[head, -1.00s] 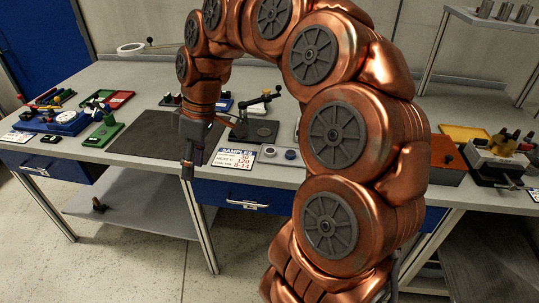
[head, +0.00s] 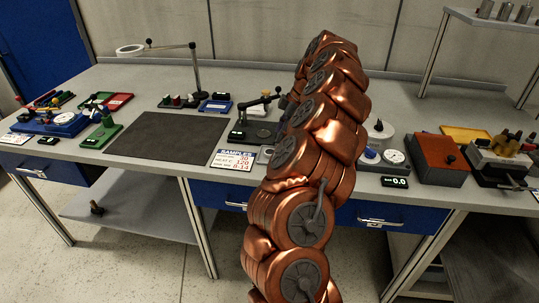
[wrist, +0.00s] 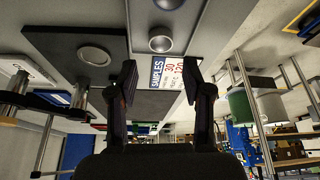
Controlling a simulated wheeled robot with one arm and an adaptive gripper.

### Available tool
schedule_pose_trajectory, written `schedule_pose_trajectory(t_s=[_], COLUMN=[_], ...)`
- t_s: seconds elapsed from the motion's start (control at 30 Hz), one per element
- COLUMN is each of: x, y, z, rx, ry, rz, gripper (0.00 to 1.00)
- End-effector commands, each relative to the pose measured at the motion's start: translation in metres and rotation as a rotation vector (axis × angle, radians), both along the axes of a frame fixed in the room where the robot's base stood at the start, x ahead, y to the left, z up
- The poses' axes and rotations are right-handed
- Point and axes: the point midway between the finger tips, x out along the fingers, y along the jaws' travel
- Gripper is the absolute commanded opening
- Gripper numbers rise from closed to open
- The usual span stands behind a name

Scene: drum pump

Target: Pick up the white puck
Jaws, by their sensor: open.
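In the wrist view a pale round puck (wrist: 160,41) sits on a light grey holder just beyond the SAMPLES card (wrist: 176,72). I take it for the white puck, though its shade looks grey. My gripper (wrist: 161,72) is open and empty, with a finger on each side of the card and the puck ahead of the gap between them. In the head view my arm hides the gripper and most of the puck's holder. The card (head: 232,160) shows there left of my arm.
A dark lever press base with a round plate (wrist: 94,56) lies left in the wrist view. In the head view the press (head: 258,125) stands behind the card. A dark mat (head: 170,138) is clear. Right are a 0.0 display (head: 395,182) and a red-brown box (head: 437,160).

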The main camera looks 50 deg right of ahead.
Motion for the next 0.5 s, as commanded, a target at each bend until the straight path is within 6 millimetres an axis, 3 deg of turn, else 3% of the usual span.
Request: schedule_pose_trajectory(t_s=[0.5], x=[0.01], y=[0.012], z=[-0.032], rx=[0.003], ry=[0.001], rz=[0.003], gripper=[0.5])
